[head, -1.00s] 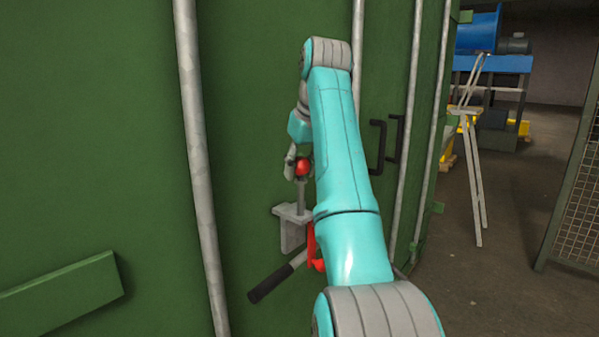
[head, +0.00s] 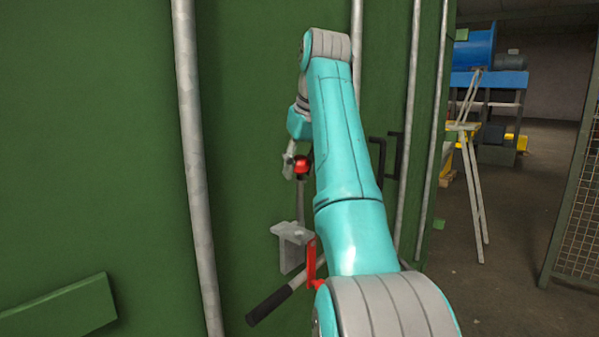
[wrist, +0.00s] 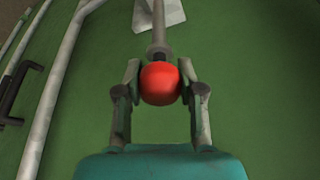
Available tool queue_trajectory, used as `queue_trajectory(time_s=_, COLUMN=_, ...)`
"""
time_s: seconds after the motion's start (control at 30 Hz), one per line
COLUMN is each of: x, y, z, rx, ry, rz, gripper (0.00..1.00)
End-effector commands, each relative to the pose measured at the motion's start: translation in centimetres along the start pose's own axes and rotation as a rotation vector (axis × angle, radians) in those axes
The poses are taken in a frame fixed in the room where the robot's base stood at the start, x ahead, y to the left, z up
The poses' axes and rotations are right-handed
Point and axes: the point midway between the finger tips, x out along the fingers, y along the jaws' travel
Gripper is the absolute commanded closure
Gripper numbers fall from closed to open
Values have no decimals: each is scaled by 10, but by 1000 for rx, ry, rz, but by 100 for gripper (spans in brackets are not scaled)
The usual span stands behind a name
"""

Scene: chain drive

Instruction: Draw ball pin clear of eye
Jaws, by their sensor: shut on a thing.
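The ball pin has a red ball (head: 301,166) on top of a grey shaft (head: 300,205). My gripper (wrist: 160,86) is shut on the red ball, with one finger on each side of it in the wrist view. The shaft runs down from the ball to the grey bracket (head: 290,233) on the green wall, which bears the eye. A long stretch of bare shaft shows above the bracket, and the pin looks upright. The bracket also shows in the wrist view (wrist: 172,13). I cannot tell whether the shaft's tip is still inside the eye.
Below the bracket are a red piece (head: 311,260) and a lever with a black grip (head: 268,306). Vertical grey bars (head: 193,150) run up the green wall (head: 90,130). Black handles (head: 379,160) are right of my arm. A ladder (head: 468,150) stands on open floor.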

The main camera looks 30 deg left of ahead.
Motion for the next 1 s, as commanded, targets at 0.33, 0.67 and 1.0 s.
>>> queue_trajectory(time_s=0.33, x=-15, y=-1, z=-4, rx=2, ry=1, rz=1, gripper=100)
queue_trajectory(time_s=0.67, x=-29, y=-1, z=-7, rx=4, ry=1, rz=2, gripper=100)
queue_trajectory(time_s=1.0, x=-31, y=-2, z=-8, rx=4, ry=0, rz=2, gripper=100)
